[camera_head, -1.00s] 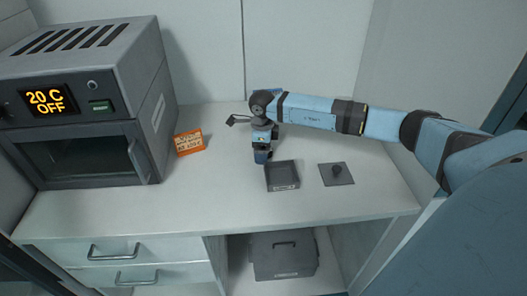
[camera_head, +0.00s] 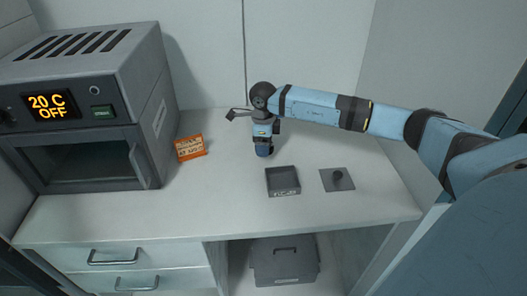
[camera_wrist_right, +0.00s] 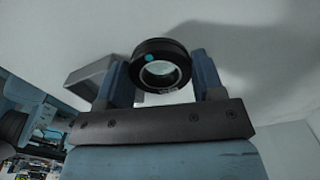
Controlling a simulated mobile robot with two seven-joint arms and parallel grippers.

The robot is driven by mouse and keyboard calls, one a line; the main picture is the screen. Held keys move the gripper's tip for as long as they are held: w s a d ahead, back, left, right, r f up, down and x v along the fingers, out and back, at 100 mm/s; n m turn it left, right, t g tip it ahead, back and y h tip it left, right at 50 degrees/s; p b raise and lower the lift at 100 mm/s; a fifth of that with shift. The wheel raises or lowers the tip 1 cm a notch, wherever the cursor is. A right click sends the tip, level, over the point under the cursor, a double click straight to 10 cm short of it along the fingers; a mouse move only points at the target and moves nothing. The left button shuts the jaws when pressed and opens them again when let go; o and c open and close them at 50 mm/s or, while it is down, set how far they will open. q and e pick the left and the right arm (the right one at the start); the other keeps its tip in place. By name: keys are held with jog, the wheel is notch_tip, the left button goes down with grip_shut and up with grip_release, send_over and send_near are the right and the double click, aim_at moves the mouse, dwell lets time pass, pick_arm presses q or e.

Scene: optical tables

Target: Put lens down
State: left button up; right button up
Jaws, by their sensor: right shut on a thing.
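The lens (camera_wrist_right: 160,66) shows in the right wrist view as a black ring with clear glass and a blue-green dot on its rim. My right gripper (camera_wrist_right: 160,80) is shut on it, with one blue finger on each side. In the head view my right gripper (camera_head: 264,150) points down over the white bench (camera_head: 225,190), behind the small dark tray. The lens cannot be made out in the head view. Whether it touches the bench is unclear. My left gripper is not in view.
A small dark open tray (camera_head: 283,191) and a flat grey plate with a black knob (camera_head: 338,179) lie on the bench. An orange label (camera_head: 190,147) stands beside the oven (camera_head: 85,105) at left. A grey box (camera_head: 284,260) sits under the bench. The front middle is clear.

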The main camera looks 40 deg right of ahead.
notch_tip(320, 180, up, 16)
jog(key=shift+a, duration=0.1)
jog(key=s+a+f+n, duration=0.1)
jog(key=a+f+n, duration=0.4)
jog(key=a+n, duration=0.7)
jog(key=s+a+f+n, duration=0.1)
jog(key=a+f+n, duration=0.5)
jog(key=n, duration=0.9)
pick_arm(q)
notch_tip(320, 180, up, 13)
jog(key=p, duration=1.5)
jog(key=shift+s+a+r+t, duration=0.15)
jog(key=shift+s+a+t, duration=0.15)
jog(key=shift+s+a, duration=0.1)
pick_arm(e)
jog(key=s+a+r, duration=0.1)
jog(key=s+r, duration=0.8)
jog(key=r, duration=0.4)
jog(key=shift+s, duration=0.4)
